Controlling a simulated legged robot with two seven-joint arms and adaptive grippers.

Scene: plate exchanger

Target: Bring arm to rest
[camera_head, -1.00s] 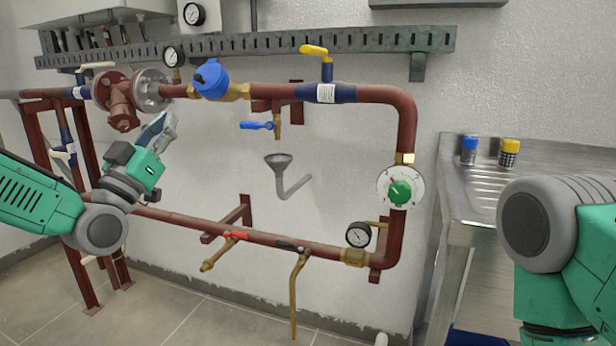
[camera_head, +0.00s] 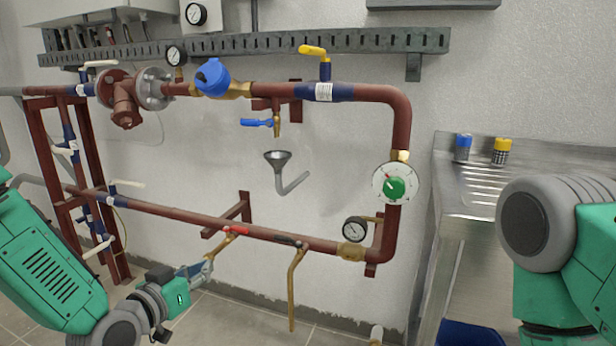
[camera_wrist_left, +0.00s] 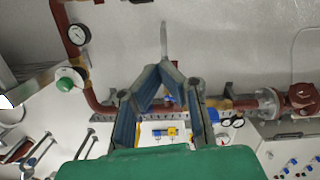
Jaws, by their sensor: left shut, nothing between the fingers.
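My left arm comes in from the left edge, low in the head view. Its gripper (camera_head: 205,272) is shut and empty, in front of the wall below the lower red pipe. In the left wrist view the gripper's fingers (camera_wrist_left: 164,66) come together at the tips with nothing between them. My right arm shows only as a grey and green joint at the right edge; its gripper is out of view.
Red pipework (camera_head: 280,235) with a green dial (camera_head: 396,187), gauges and valves runs along the wall. A funnel (camera_head: 278,157) hangs mid-wall. A steel sink counter (camera_head: 455,207) with two small containers stands right. Floor shows below the pipe.

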